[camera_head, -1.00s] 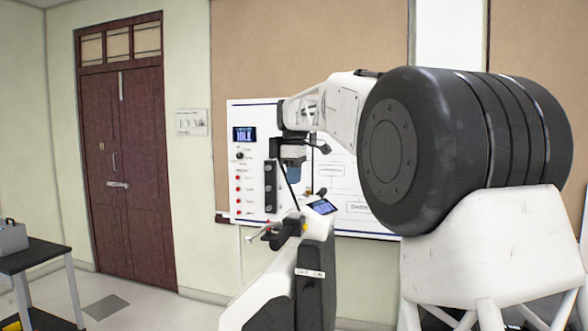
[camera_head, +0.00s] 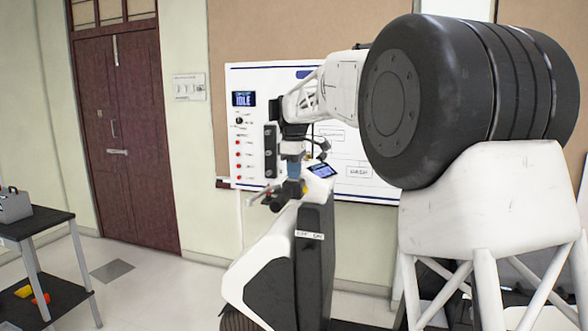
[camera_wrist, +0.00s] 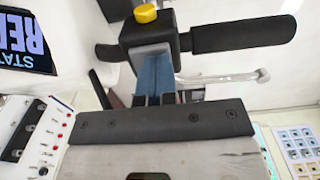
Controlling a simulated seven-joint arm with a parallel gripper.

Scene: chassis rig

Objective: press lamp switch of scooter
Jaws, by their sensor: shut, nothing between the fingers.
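The white and black scooter (camera_head: 312,250) stands left of my arm in the head view, with a lit display (camera_head: 323,171) on top. Its handlebar (camera_head: 262,195) points left, with a dark switch block beside it. In the wrist view the block (camera_wrist: 140,32) carries a yellow round button (camera_wrist: 146,12) and joins a black grip (camera_wrist: 240,35). My gripper (camera_head: 293,182) is shut, its blue fingers together and empty. The fingers (camera_wrist: 153,80) reach the block with their tips overlapping it, below the yellow button in the picture. I cannot tell whether they touch.
A white wall panel (camera_head: 345,160) with an IDLE screen stands behind the scooter. The scooter's display (camera_wrist: 25,40) shows partly cut off at the left of the wrist view. A metal lever (camera_wrist: 230,78) lies below the grip.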

